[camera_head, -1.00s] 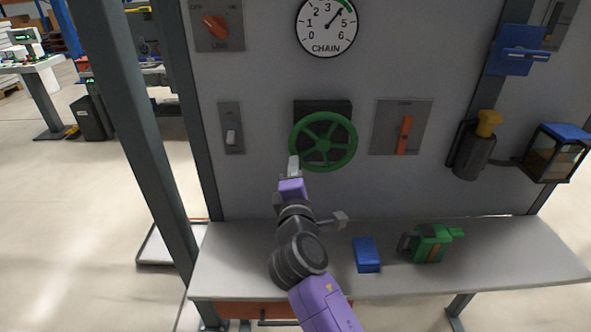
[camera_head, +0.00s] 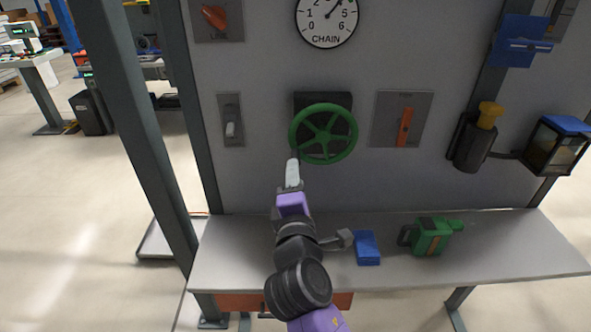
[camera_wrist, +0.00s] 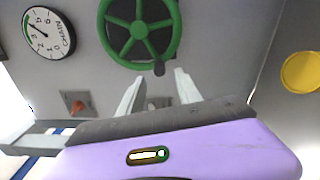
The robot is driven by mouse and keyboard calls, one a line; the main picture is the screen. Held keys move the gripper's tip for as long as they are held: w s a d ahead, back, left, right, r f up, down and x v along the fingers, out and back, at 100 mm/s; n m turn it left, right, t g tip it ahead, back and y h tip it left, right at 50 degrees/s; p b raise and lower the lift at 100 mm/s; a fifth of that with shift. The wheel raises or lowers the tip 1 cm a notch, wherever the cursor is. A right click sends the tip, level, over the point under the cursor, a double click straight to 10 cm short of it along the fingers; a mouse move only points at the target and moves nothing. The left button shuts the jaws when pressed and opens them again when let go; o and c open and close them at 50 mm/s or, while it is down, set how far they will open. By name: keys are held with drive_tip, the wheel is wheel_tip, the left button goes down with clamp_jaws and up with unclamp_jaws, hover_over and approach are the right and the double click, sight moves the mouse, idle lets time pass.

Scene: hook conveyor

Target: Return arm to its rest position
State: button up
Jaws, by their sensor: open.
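My gripper (camera_head: 292,172) is raised over the workbench, just below and left of the green handwheel (camera_head: 323,134) on the grey panel. In the wrist view, my gripper's two pale fingers (camera_wrist: 154,96) are spread apart with nothing between them. The green handwheel (camera_wrist: 139,28) shows beyond the fingertips. The head view does not show a clear gap between the fingertips and the wheel rim.
The panel carries a CHAIN gauge (camera_head: 326,16), a small switch (camera_head: 230,121) and an orange lever (camera_head: 404,127). A blue box (camera_head: 367,247) and a green oil can (camera_head: 430,237) stand on the workbench (camera_head: 500,255). A post (camera_head: 140,130) rises at left.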

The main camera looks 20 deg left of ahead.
drive_tip(key=shift+v, duration=0.9)
drive_tip(key=s+r+m+y, duration=0.3)
drive_tip(key=s+m+y, duration=0.1)
drive_tip(key=s+m, duration=0.15)
drive_tip(key=s+d+f+m+g+h, duration=0.1)
drive_tip(key=s+d+f+m+h, duration=0.2)
drive_tip(key=s+d+m, duration=0.3)
drive_tip(key=s+d+f+m+h, duration=0.3)
drive_tip(key=s+d+f+m, duration=0.3)
drive_tip(key=s+d, duration=1)
drive_tip(key=s+d+f+m+g+h, duration=0.1)
drive_tip(key=s+d+f+m+h, duration=0.2)
drive_tip(key=s+d, duration=0.8)
drive_tip(key=s+f+m, duration=0.2)
drive_tip(key=s+m, duration=0.1)
drive_tip(key=s, duration=0.3)
drive_tip(key=shift+d+g, duration=0.15)
drive_tip(key=shift+g, duration=0.15)
